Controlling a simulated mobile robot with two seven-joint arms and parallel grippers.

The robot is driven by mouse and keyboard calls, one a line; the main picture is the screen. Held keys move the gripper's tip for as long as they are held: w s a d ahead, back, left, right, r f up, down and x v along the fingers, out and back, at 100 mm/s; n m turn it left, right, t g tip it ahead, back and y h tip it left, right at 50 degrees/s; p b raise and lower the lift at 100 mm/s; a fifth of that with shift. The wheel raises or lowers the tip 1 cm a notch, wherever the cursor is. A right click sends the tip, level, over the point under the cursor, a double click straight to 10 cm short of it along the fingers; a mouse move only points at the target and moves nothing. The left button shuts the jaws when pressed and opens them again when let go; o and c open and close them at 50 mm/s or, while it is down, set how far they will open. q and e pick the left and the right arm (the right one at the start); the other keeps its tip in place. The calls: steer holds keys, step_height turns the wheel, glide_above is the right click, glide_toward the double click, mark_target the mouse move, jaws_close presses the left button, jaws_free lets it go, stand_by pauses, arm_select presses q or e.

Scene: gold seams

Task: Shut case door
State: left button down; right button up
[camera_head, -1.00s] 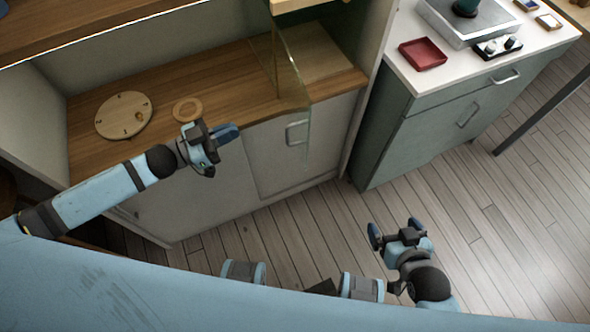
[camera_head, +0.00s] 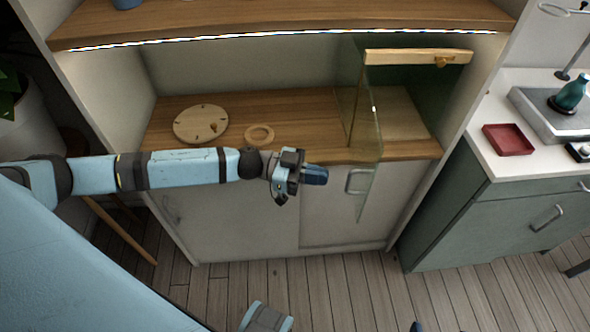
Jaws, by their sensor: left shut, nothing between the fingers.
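The glass case (camera_head: 417,57) stands at the right end of the wooden counter, with a pale wood top rail and a small brass catch. Its clear glass door (camera_head: 367,150) stands open, swung out past the counter's front edge, and is hard to see against the cabinet. My left gripper (camera_head: 320,175) is shut and empty, in front of the counter edge and to the left of the door, with a gap between them in the picture. Of my right gripper only a dark blue tip (camera_head: 416,327) shows at the bottom edge; the rest is out of frame.
A round wooden disc (camera_head: 201,124) and a wooden ring (camera_head: 260,135) lie on the counter (camera_head: 300,112). A lit shelf (camera_head: 280,18) hangs above. To the right, a green cabinet (camera_head: 480,222) carries a red tray (camera_head: 508,139). The floor in front is clear.

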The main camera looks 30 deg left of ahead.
arm_select(q)
steer(key=x, duration=0.3)
steer(key=shift+w+d, duration=0.1)
steer(key=shift+d, duration=0.25)
steer(key=shift+d, duration=0.15)
